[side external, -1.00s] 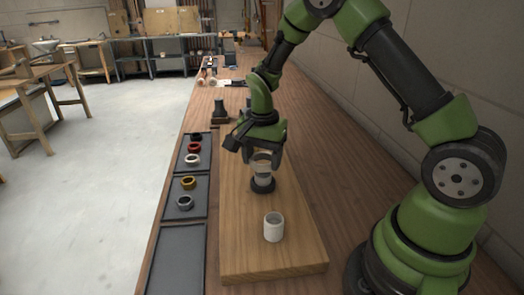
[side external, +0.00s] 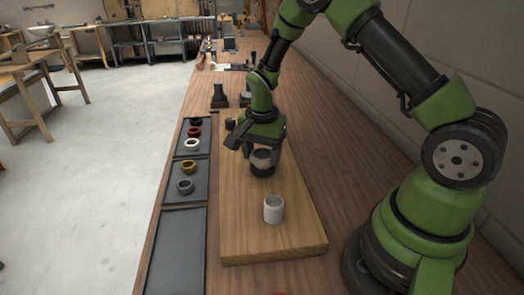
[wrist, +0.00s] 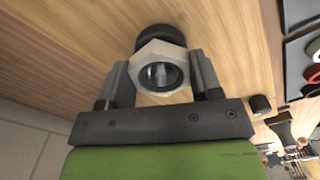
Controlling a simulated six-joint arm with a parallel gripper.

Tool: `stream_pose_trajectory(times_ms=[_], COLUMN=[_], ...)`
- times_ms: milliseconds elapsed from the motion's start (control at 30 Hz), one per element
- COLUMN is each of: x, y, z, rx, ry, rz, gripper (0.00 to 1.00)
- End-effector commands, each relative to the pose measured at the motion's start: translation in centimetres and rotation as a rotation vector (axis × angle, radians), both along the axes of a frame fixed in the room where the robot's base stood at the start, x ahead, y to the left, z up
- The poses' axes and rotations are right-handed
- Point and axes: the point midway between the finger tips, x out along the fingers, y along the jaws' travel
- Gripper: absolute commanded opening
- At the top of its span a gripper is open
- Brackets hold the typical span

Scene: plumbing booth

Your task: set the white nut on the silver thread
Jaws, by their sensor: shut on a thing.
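My gripper (side external: 262,150) is shut on the white nut, low over the wooden board. In the wrist view, the white hexagonal nut (wrist: 158,47) sits between the two fingers, its opening facing the camera. The silver thread (wrist: 160,76) shows through that opening, so the nut is lined up over it. A dark round base (side external: 262,171) stands on the board right under the fingers; it also shows behind the nut in the wrist view (wrist: 160,31). The fingers hide much of the nut from the side. I cannot tell how far the nut sits around the thread.
A white cylinder (side external: 273,210) stands upright on the board (side external: 245,235) nearer the camera. Dark trays left of the board hold several rings, including a red ring (side external: 193,132), a yellow ring (side external: 188,166) and a grey ring (side external: 185,186). The nearest tray (side external: 175,250) is empty.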

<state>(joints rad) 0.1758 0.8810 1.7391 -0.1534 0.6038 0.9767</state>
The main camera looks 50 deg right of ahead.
Motion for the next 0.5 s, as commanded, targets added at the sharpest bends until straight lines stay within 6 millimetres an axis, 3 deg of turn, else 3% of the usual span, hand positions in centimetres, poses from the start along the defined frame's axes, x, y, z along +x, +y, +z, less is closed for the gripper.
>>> stream_pose_trajectory(times_ms=[367,500], x=[0.0,0.0], y=[0.0,0.0], z=[0.01,-0.11], rx=[0.0,0.0], ry=[0.0,0.0], rz=[-0.018,-0.193], gripper=[0.36,0.36])
